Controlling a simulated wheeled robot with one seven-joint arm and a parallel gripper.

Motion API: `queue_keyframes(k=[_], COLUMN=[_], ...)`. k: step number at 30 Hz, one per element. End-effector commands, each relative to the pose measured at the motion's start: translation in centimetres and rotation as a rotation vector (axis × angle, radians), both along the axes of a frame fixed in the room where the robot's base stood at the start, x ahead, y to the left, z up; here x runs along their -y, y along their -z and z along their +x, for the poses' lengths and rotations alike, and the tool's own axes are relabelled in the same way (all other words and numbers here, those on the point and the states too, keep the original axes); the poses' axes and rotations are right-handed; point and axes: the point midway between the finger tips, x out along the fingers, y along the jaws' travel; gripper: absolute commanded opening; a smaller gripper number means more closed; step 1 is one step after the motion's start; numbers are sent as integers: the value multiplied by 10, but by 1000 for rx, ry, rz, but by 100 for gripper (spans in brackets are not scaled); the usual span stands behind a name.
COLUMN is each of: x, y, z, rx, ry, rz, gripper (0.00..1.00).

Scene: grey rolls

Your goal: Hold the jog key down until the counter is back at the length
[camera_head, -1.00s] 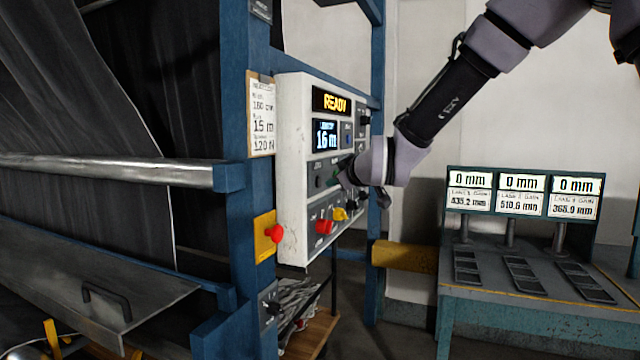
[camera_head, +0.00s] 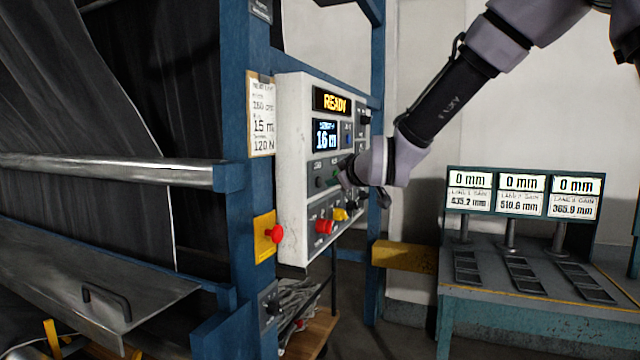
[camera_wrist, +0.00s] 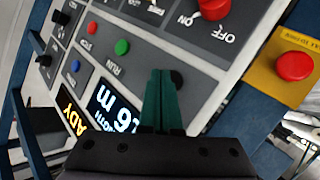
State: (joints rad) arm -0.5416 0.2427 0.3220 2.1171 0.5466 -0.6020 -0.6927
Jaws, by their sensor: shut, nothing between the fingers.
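The counter (camera_head: 325,135) on the white control box reads 16 m, and it shows partly, upside down, in the wrist view (camera_wrist: 118,108). A card (camera_head: 262,115) on the blue post reads 15 m. In the wrist view, my gripper (camera_wrist: 163,75) is shut and empty, its teal fingertips at a round black key (camera_wrist: 177,78) on the panel. The tips overlap this key's edge. I cannot tell if they touch it or press it, and its label is hidden. A green key (camera_wrist: 122,47) by the word RUN and a red key (camera_wrist: 93,28) lie further along the row.
The READY display (camera_head: 331,101) is lit above the counter. Red and yellow knobs (camera_head: 324,226) sit low on the box. A red stop button (camera_head: 274,233) stands on a yellow plate on the post. A bench with gauges (camera_head: 520,192) is at right.

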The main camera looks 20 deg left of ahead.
Motion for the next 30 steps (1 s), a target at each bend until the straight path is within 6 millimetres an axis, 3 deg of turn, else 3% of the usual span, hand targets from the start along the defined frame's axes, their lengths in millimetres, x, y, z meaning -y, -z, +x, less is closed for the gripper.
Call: queue_keyframes(k=[30], x=[-12], y=[0], z=[1], rx=[0], ry=[0], rz=[0], gripper=[0])
